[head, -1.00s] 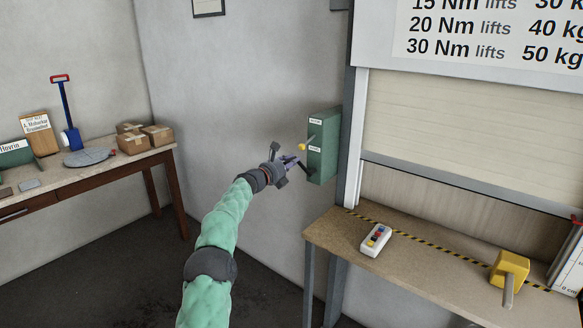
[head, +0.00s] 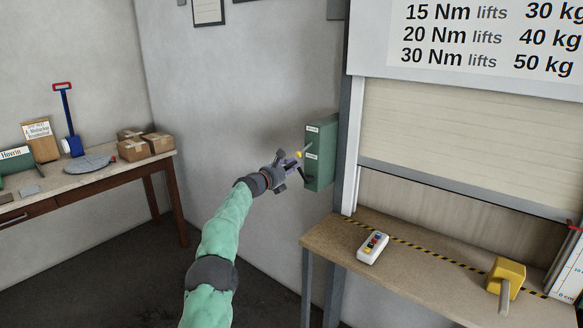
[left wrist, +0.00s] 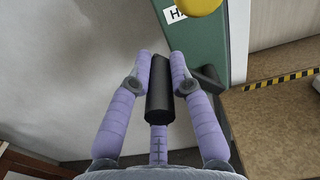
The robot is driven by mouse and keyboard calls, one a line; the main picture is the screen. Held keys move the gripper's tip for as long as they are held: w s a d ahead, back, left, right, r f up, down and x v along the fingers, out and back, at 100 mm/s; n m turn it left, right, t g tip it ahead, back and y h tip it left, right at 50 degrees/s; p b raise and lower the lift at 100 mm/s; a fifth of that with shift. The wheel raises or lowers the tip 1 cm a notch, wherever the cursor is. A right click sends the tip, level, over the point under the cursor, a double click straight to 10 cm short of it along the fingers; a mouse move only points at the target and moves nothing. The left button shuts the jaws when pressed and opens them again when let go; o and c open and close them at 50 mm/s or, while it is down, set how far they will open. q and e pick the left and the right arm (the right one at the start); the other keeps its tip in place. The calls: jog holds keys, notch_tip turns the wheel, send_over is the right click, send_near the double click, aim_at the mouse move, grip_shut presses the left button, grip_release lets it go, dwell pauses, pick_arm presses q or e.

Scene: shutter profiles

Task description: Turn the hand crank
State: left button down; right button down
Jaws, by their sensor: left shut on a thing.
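The green crank box (head: 322,153) is fixed on the wall left of the shutter and also shows in the left wrist view (left wrist: 210,42). My left gripper (head: 292,164) is at the box's left side. The dark crank arm (left wrist: 210,76) shows behind the right finger, in front of the box. A yellow knob (left wrist: 198,5) sits above the grip on the box. My right gripper is not in view.
The pale shutter (head: 460,140) hangs above a counter (head: 325,240), with a gap below its bottom bar. A button box (head: 373,247) and a yellow block (head: 507,277) stand on the counter. A workbench (head: 100,173) with cartons is at left.

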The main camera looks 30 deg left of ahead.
pick_arm(q)
jog(key=c, duration=1.1)
grip_release()
jog(key=shift+d+f, duration=0.15)
jog(key=shift+f, duration=0.25)
jog(key=shift+r, duration=0.1)
jog(key=shift+r, duration=0.15)
jog(key=shift+s+a+r, duration=0.1)
jog(key=shift+s+a, duration=0.05)
jog(key=shift+s, duration=0.45)
jog(key=shift+s+a, duration=0.15)
jog(key=shift+s, duration=0.45)
jog(key=shift+s+a+f, duration=0.1)
jog(key=shift+s+a, duration=0.05)
jog(key=shift+s, duration=2.25)
jog(key=shift+s+a+f, duration=0.1)
jog(key=shift+s, duration=2.25)
